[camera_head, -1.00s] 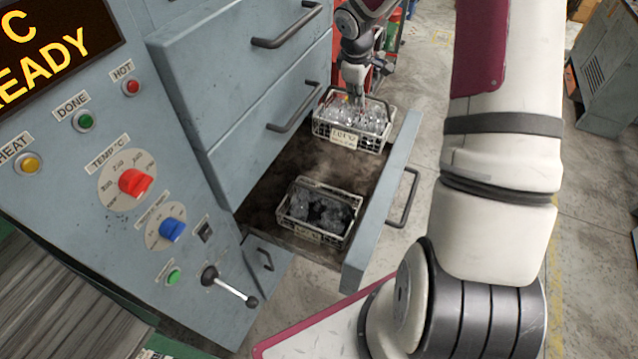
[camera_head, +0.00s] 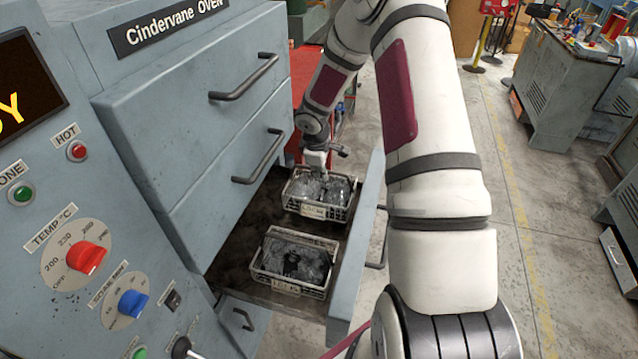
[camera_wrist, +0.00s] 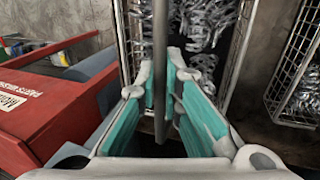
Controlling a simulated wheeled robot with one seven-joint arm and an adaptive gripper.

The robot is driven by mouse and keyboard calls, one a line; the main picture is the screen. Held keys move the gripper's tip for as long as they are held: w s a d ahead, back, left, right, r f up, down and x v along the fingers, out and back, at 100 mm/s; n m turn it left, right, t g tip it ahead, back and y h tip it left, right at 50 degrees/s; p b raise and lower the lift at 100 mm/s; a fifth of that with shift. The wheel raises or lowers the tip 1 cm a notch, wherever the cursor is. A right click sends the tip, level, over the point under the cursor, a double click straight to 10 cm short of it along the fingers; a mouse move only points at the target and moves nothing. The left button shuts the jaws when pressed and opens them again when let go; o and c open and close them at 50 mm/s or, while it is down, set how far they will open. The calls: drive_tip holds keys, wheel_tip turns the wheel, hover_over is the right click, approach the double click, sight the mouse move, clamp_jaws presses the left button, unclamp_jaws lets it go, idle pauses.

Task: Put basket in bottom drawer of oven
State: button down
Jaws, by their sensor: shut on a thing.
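My gripper (camera_head: 315,163) is shut on the bar handle (camera_wrist: 160,60) of a wire basket (camera_head: 313,211) filled with grey metal pieces. The wrist view shows the teal finger pads on both sides of the bar, with the held basket (camera_wrist: 125,50) beneath.
The two upper drawers, with bar handles (camera_head: 245,80) (camera_head: 262,158), are shut above the open one. The drawer front stands right of the baskets. A red box (camera_wrist: 50,115) lies beyond the drawer.

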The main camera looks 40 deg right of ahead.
sight(321, 185)
drive_tip(key=shift+f, duration=2)
drive_tip(key=c, duration=1.7)
unclamp_jaws()
